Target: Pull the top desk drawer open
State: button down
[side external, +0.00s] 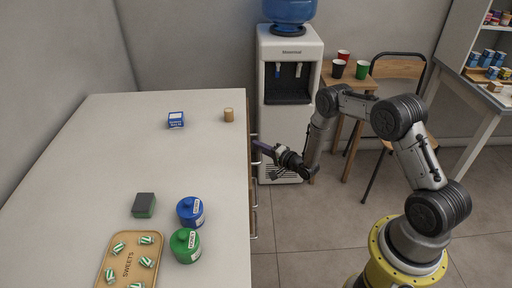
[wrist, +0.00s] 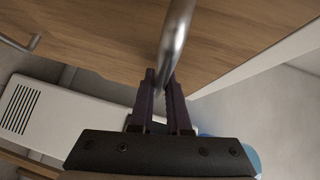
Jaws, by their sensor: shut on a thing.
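The desk (side external: 190,110) has a pale top, and its drawer side faces right in the side external view. The wooden drawer front (wrist: 110,35) fills the upper wrist view, with a curved metal handle (wrist: 176,40) reaching down between my fingers. My gripper (wrist: 160,85) is shut on this handle with its dark purple fingers. In the side external view my gripper (side external: 262,147) is at the upper handle on the desk's right side. The drawer front is seen edge-on there, so I cannot tell any gap.
A lower handle (side external: 254,222) sticks out below. A water dispenser (side external: 290,100) stands behind my gripper. A tray of sweets (side external: 127,262), blue jar (side external: 190,211), green jar (side external: 185,246) and small boxes are on the desk. The floor (side external: 320,235) right of the desk is clear.

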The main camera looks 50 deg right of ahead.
jog(key=s+d, duration=1.8)
jog(key=shift+s+d, duration=0.15)
jog(key=shift+s, duration=0.05)
jog(key=c, duration=0.9)
grip_release()
